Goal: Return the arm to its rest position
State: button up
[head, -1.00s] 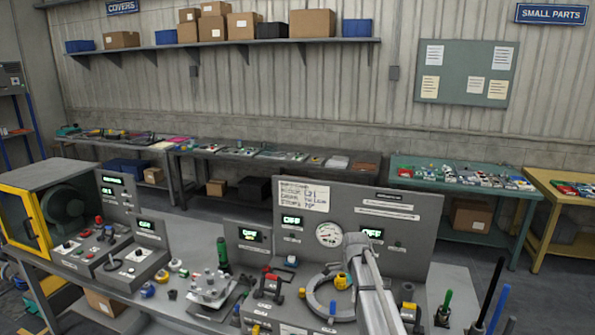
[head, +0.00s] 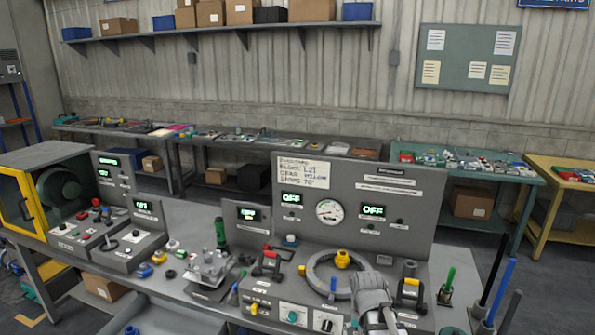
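The grey rounded part of my arm (head: 371,287) shows low in the head view, right of the picture's middle. It stands in front of the grey console (head: 425,215) and overlaps the right side of the grey ring fixture (head: 312,284). The lower part of my arm runs down to the picture's bottom edge. I cannot make out my gripper or its fingers, so whether it holds anything is hidden.
A yellow knob (head: 342,259) sits at the ring's back. Black handles with yellow parts (head: 411,289) stand right of my arm. Upright rods, one blue-topped (head: 506,272), stand at the lower right. A yellow-framed cabinet (head: 28,205) is at the far left.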

jog(key=s+n, duration=0.1)
jog(key=s+f+n, duration=0.1)
jog(key=s, duration=0.1)
jog(key=s+n+b, duration=0.1)
jog(key=s, duration=0.1)
jog(key=shift+f, duration=0.4)
jog(key=shift+c, duration=0.2)
dwell(0.6)
jog(key=c, duration=0.4)
jog(key=shift+a, duration=0.1)
jog(key=shift+c, duration=0.4)
